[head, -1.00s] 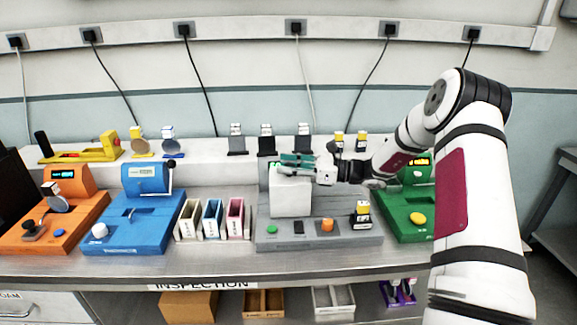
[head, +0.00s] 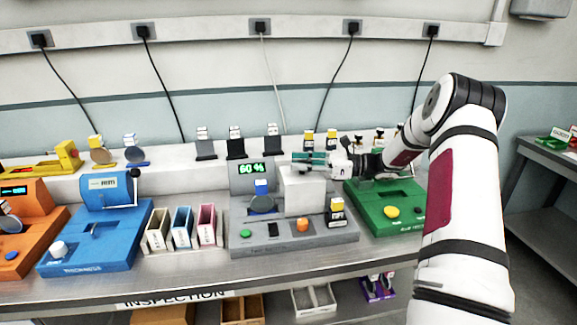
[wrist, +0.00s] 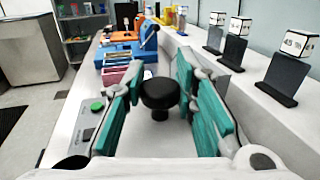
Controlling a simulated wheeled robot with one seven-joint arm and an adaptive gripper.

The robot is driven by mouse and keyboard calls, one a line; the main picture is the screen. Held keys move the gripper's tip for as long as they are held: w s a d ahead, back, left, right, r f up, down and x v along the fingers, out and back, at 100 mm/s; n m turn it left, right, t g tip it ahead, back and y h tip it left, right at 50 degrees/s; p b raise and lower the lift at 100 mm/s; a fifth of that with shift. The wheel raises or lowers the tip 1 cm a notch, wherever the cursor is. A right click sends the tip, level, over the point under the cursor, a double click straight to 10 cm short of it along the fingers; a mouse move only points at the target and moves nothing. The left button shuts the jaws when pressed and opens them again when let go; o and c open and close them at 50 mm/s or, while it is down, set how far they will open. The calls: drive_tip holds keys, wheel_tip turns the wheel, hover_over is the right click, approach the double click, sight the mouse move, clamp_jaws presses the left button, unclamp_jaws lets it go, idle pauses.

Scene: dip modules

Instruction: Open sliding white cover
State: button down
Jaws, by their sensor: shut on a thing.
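The white cover (head: 304,190) is a box-shaped block on the grey machine (head: 285,238), over the right part of its bed. Its white top fills the lower middle of the wrist view (wrist: 160,142). My gripper (head: 308,158) is at the cover's top, with teal fingers shut on a black round knob (wrist: 158,92). The fingers also show on both sides of the knob in the wrist view (wrist: 155,100). Left of the cover, a dark round holder with a blue-and-white cube (head: 261,188) is exposed. The screen (head: 252,169) behind reads 60 %.
A green machine (head: 385,208) stands close on the right. Coloured bins (head: 182,227) stand left. Cubes on dark stands (head: 236,143) line the shelf behind.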

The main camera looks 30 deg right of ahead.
drive_tip(key=c, duration=1.3)
unclamp_jaws()
drive_tip(key=shift+s+d, duration=0.1)
drive_tip(key=v, duration=1.1)
drive_tip(key=shift+s+d, duration=0.2)
drive_tip(key=shift+d, duration=0.15)
drive_tip(key=shift+d, duration=0.1)
